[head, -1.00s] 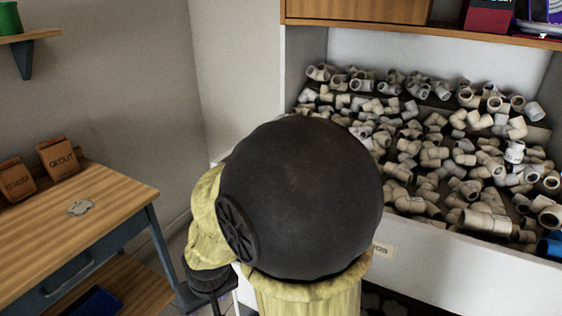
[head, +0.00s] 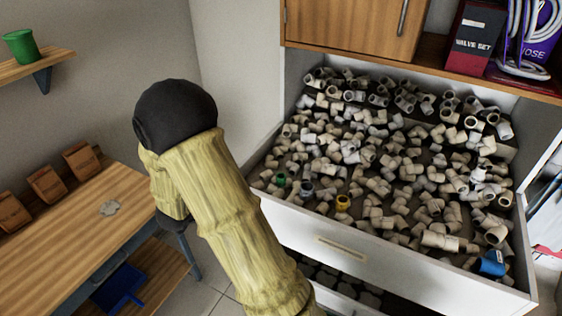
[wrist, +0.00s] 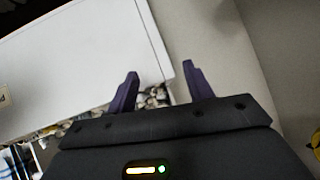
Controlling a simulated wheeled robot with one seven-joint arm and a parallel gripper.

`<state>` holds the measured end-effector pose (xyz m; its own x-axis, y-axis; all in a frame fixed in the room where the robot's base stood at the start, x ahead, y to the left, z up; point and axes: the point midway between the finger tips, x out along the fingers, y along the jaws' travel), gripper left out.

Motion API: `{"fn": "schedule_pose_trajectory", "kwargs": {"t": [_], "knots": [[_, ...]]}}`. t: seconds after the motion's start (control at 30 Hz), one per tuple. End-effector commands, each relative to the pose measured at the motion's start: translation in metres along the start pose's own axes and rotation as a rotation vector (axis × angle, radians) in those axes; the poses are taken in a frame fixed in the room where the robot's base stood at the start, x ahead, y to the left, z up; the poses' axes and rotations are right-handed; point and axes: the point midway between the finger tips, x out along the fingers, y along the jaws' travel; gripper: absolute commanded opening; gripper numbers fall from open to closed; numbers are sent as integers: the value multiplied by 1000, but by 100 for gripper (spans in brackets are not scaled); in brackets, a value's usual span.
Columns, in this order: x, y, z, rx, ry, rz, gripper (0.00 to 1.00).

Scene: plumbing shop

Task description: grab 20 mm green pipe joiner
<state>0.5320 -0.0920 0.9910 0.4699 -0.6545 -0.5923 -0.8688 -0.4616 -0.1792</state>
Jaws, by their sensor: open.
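A small green pipe joiner (head: 281,180) lies among pale fittings at the left end of the open drawer (head: 400,262) in the head view. Its size marking is too small to read. My gripper (wrist: 161,72) shows in the wrist view with two dark purple fingers spread apart and nothing between them. A white panel and some fittings lie beyond the fingers, and the green joiner cannot be made out there. In the head view my arm stands left of the drawer, and the gripper is hidden.
Many pale fittings fill the drawer, with a yellow-ringed one (head: 343,202) and a blue one (head: 492,262) among them. A wooden cabinet (head: 350,25) overhangs the back. A wooden workbench (head: 75,222) stands at left, and a green cup (head: 20,46) sits on a shelf.

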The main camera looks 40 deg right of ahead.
Motion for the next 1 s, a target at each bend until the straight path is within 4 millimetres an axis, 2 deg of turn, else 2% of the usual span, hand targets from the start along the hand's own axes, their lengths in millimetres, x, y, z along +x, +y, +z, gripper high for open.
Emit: {"fn": "schedule_pose_trajectory", "kwargs": {"t": [0.03, 0.1, 0.3, 0.5, 0.77, 0.87, 1.0], "knots": [[-10, 4, -19, 17, 37, 60, 51], [-15, 16, -33, 40, 97, 153, 51], [-36, 49, -59, 69, 241, 397, 51], [-44, 62, -62, 71, 290, 487, 51], [-43, 63, -61, 72, 290, 487, 51], [-39, 65, -63, 71, 290, 487, 51], [-24, 74, -69, 73, 290, 492, 51]]}}
